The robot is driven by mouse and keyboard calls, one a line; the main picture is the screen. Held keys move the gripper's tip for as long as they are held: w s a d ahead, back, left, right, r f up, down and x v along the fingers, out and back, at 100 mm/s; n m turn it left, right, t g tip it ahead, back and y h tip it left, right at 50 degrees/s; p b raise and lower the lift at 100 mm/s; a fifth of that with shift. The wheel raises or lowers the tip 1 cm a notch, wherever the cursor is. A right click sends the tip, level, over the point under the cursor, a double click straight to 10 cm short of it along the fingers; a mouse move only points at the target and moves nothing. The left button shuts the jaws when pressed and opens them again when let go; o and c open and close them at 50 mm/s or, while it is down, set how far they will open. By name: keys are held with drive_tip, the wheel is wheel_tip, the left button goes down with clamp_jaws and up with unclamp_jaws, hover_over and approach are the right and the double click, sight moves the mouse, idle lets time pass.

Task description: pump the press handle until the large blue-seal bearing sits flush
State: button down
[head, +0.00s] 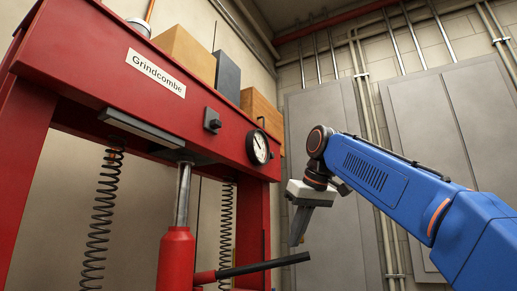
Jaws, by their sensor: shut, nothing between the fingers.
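The red press (95,50) fills the left of the head view, with a "Grindcombe" label on its top beam. Its red jack cylinder (176,260) stands below the beam with a bright ram rod (183,195) reaching up. The black press handle (265,266) sticks out to the right from the red socket at the jack, tilted slightly up. My gripper (296,243) is shut and empty, pointing down above the handle in the picture; whether it touches the handle I cannot tell. The large blue-seal bearing does not show.
A round gauge (258,147) is on the beam's right end. Coil springs (102,205) hang either side of the jack. Wooden boxes (186,52) and a grey block (227,75) sit on top. Grey cabinets (330,180) and pipes line the wall behind my arm.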

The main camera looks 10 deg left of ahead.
drive_tip(key=shift+w+a+r, duration=0.1)
drive_tip(key=shift+w+r, duration=0.05)
drive_tip(key=shift+r, duration=2.35)
drive_tip(key=shift+d, duration=0.2)
